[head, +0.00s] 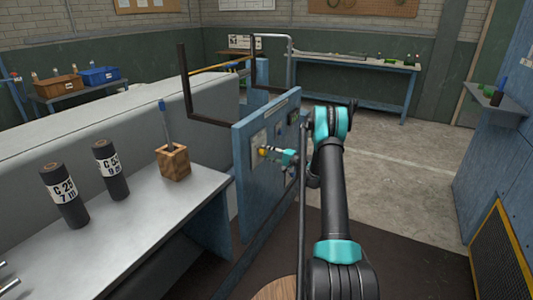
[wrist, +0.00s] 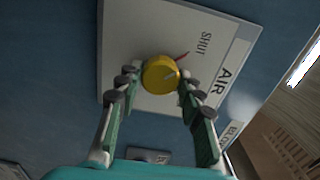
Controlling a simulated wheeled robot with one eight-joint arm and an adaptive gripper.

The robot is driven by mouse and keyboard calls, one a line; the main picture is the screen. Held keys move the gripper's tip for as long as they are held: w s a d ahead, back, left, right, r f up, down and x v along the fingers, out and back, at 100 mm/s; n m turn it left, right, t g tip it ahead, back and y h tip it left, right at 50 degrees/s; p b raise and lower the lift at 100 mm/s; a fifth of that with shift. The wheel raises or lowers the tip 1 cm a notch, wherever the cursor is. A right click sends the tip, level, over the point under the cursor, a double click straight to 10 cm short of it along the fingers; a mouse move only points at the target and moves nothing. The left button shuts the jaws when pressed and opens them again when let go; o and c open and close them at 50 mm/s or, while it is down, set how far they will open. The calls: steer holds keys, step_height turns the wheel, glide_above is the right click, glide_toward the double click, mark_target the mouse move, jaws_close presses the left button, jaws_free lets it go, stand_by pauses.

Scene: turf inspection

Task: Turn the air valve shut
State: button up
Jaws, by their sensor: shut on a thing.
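The air valve is a round yellow knob (wrist: 160,76) on a pale plate (wrist: 140,35) marked AIR and SHUT. In the wrist view a pale line shows on the knob's face, and a short red mark lies on the plate at its upper right, near the word SHUT. My gripper (wrist: 158,79) has its fingers on either side of the knob, shut on it. In the head view the yellow knob (head: 263,151) shows on the blue panel (head: 243,165), with my gripper (head: 277,154) against it from the right.
A grey bench (head: 125,225) at left holds two black labelled cylinders (head: 65,195) and a wooden block (head: 173,162) with a blue-handled tool. A dark bracket (head: 185,85) rises behind the panel. Open floor (head: 400,165) lies to the right.

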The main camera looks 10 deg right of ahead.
steer(key=shift+w+d+r, duration=0.15)
steer(key=o, duration=0.9)
steer(key=shift+o, duration=1.3)
steer(key=v, duration=1.2)
